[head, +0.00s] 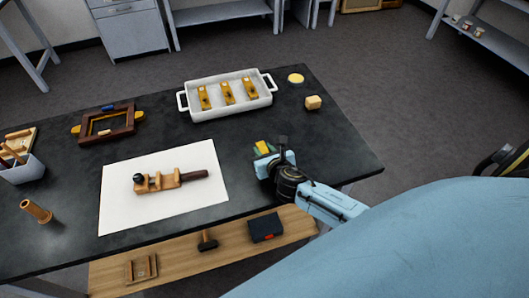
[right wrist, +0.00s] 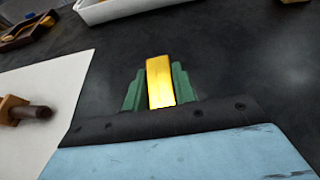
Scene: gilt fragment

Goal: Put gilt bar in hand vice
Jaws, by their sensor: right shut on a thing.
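My right gripper (head: 265,150) is over the right part of the dark table, beyond the paper's right edge. It is shut on a gilt bar (right wrist: 160,82), which sticks out between its green fingers in the right wrist view. The gilt bar also shows as a small yellow piece in the head view (head: 263,147). The wooden hand vice (head: 165,182) lies on the white sheet, to the left of the gripper, its dark handle pointing right. That handle shows at the left edge of the right wrist view (right wrist: 32,112). My left gripper is not in view.
A white two-handled tray (head: 266,99) holds three gilt pieces at the back. A dark wooden frame (head: 129,125) stands at back left. The white sheet (head: 122,215) is bare around the vice.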

